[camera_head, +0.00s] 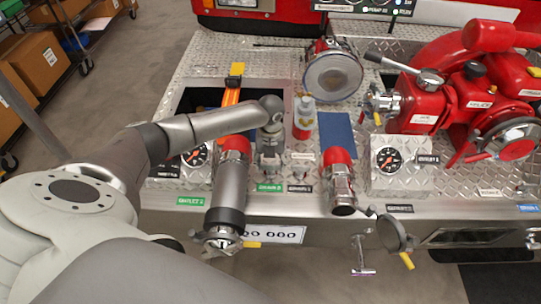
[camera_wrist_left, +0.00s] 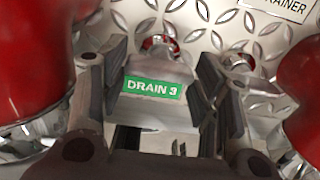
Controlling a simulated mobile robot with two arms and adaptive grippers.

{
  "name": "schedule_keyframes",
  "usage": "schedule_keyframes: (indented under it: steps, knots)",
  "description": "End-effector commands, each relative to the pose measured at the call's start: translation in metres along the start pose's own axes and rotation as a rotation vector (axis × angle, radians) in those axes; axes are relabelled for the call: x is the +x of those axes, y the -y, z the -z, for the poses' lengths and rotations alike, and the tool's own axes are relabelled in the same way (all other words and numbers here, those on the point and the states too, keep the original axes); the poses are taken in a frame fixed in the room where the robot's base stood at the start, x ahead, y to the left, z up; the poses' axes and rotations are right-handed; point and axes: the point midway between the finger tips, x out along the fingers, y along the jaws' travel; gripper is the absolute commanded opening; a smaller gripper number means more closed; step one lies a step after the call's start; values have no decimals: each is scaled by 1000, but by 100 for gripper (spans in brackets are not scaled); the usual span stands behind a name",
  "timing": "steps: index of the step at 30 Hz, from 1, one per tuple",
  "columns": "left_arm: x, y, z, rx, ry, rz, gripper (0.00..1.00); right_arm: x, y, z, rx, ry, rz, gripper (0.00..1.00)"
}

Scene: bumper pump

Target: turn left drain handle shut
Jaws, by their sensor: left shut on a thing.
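The left drain handle (camera_wrist_left: 150,108) is a grey metal piece just above the bumper, by a green label reading DRAIN 3 (camera_wrist_left: 153,87). My left gripper (camera_head: 269,160) reaches down onto the handle from above. In the left wrist view its dark fingers (camera_wrist_left: 163,75) stand on either side of the handle, shut on it. The gripper partly hides the handle in the head view. My right gripper is not in view.
Red-topped outlets stand on both sides, left (camera_head: 234,148) and right (camera_head: 338,185). A second small chrome fitting (camera_head: 301,164) sits just right of the gripper. A bottle (camera_head: 304,118) stands behind.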

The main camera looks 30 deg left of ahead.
Motion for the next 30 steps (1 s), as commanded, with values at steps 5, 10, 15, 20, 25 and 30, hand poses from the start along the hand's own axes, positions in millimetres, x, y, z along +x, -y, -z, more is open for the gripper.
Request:
schedule_keyframes:
  steps: [5, 10, 15, 20, 25, 30]
  knots:
    - [-1, 1, 0, 7, 1, 2, 33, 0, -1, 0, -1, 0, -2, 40]
    - [-1, 1, 0, 6, 1, 1, 33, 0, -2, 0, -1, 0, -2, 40]
    - [-1, 1, 0, 5, 1, 1, 76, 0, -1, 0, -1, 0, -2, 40]
    - [0, 0, 0, 4, 0, 0, 79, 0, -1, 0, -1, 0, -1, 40]
    - [0, 0, 0, 4, 0, 0, 79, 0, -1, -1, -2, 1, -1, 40]
    - [-14, 0, -1, 3, 3, 1, 79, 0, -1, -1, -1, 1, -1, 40]
